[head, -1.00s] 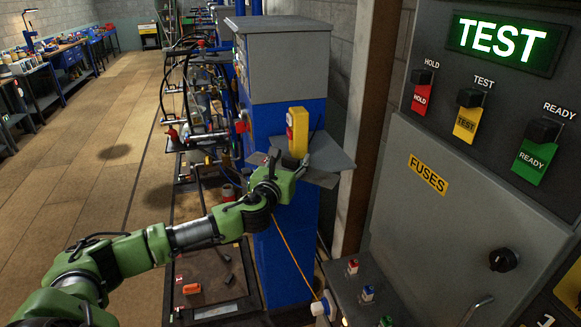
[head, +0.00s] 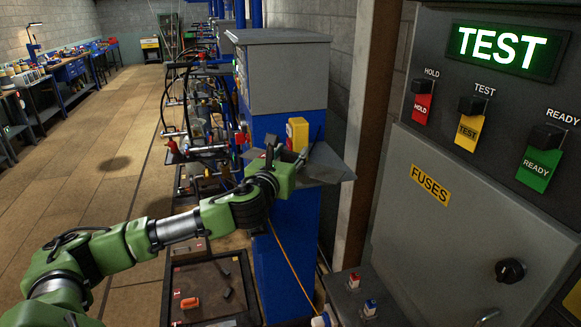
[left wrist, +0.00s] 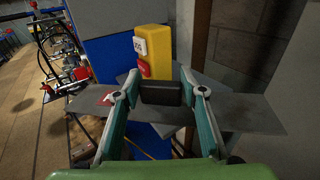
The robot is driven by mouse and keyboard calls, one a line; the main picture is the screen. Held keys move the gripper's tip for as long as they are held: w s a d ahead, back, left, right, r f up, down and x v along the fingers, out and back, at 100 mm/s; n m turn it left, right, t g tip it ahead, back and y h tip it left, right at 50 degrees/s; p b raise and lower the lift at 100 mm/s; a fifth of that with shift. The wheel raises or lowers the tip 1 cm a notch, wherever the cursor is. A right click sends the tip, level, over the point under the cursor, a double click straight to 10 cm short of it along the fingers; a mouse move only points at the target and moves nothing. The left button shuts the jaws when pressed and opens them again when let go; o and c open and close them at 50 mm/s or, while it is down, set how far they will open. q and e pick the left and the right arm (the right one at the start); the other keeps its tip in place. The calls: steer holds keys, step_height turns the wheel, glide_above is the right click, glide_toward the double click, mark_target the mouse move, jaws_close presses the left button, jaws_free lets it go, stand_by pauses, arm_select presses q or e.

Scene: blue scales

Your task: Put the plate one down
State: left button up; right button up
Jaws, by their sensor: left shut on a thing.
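My left gripper (head: 285,155) is in front of the grey scale platform (head: 328,165) on the blue column. The plate is over the grey platform (left wrist: 235,108), in front of a yellow box (left wrist: 155,52) with white and red labels. I cannot tell whether the plate touches the platform. In the head view the gripper hides the lower part of the yellow box (head: 297,130). My right gripper is not in view.
A grey cabinet (head: 290,75) stands behind the platform. A control panel (head: 450,190) with a lit TEST sign and several switches fills the right side. A cable (head: 290,262) hangs in front of the blue column (head: 285,240). Open floor (head: 85,185) lies to the left.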

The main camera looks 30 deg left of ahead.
arm_select(q)
steer(key=s+r, duration=0.1)
steer(key=s+d+r, duration=0.1)
steer(key=shift+d+r, duration=0.1)
steer(key=shift+r, duration=0.3)
steer(key=s+d+r+b, duration=0.2)
steer(key=s+d+r, duration=0.15)
steer(key=s, duration=0.25)
steer(key=s+d+f+m+h+b, duration=0.15)
steer(key=s+d+f, duration=0.25)
steer(key=d+f, duration=0.45)
steer(key=s+d+f+m+h, duration=0.2)
steer(key=s+d+f+h, duration=0.15)
steer(key=d+f, duration=0.5)
steer(key=s+f, duration=0.8)
steer(key=s, duration=0.6)
steer(key=shift+d+f+t, duration=0.2)
steer(key=shift+d+t, duration=0.1)
steer(key=shift+w+d, duration=0.1)
steer(key=shift+d, duration=0.05)
